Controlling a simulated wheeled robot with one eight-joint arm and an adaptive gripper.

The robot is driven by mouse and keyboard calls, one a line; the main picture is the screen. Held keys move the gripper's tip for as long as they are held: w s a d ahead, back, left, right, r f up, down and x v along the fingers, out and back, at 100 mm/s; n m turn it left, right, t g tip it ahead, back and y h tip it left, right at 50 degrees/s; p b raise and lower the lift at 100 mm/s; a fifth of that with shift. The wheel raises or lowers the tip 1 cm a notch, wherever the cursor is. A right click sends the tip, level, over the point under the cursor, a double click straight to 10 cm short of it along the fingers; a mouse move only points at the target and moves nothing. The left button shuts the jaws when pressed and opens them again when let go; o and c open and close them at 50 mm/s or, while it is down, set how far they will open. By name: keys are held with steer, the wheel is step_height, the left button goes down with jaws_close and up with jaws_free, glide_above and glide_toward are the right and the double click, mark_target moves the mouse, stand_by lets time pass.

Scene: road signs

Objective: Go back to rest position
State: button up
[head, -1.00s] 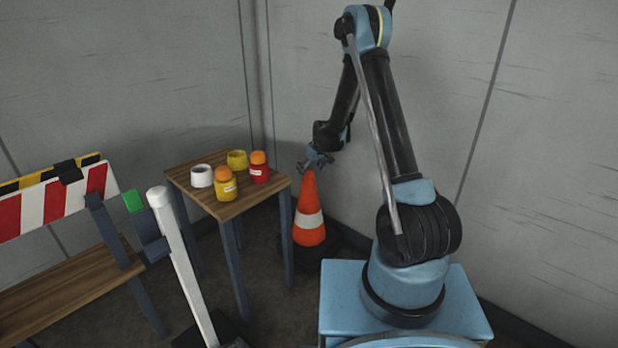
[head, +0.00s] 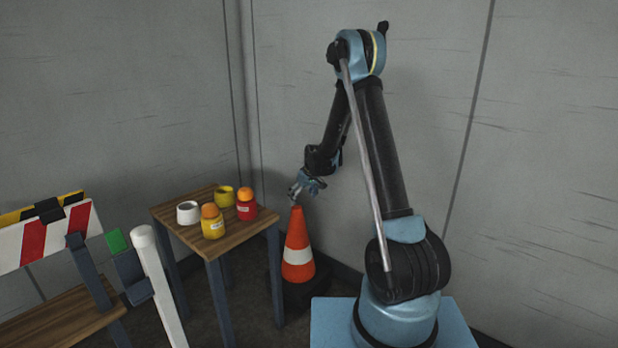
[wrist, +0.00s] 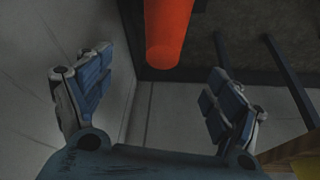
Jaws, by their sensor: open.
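My gripper (head: 300,188) is open and empty, just above the tip of the orange and white traffic cone (head: 298,245) in the head view. In the wrist view its two blue-padded fingers (wrist: 155,100) are spread wide. The orange top of the cone (wrist: 167,35) shows beyond and between the fingers, with nothing held. The cone stands upright on a dark base by the wall corner. My arm is bent, with its elbow high.
A small wooden table (head: 222,240) left of the cone carries a white cup (head: 188,212), a yellow cup (head: 224,196), a yellow jar (head: 212,224) and a red jar (head: 246,207). A white post (head: 160,285) and a striped barrier (head: 45,235) stand left. Walls enclose the corner.

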steer(key=s+d+r+m+h, duration=0.1)
steer(key=s+d+r+m, duration=0.1)
steer(key=s+d+r, duration=0.75)
steer(key=s+d+r+m+h, duration=0.1)
steer(key=s+d+r, duration=0.6)
steer(key=s+r, duration=0.45)
steer(key=s+d+f+m, duration=0.2)
steer(key=s+d+f, duration=0.1)
steer(key=s, duration=1.1)
steer(key=s+d+f+m+g, duration=0.1)
steer(key=s+d, duration=0.4)
steer(key=s, duration=0.9)
steer(key=shift+s+d+f+m+h, duration=0.15)
steer(key=shift+s+f+m+h, duration=0.35)
steer(key=shift+f, duration=0.45)
steer(key=shift+w, duration=0.2)
steer(key=shift+w+f, duration=0.2)
steer(key=shift+w, duration=0.2)
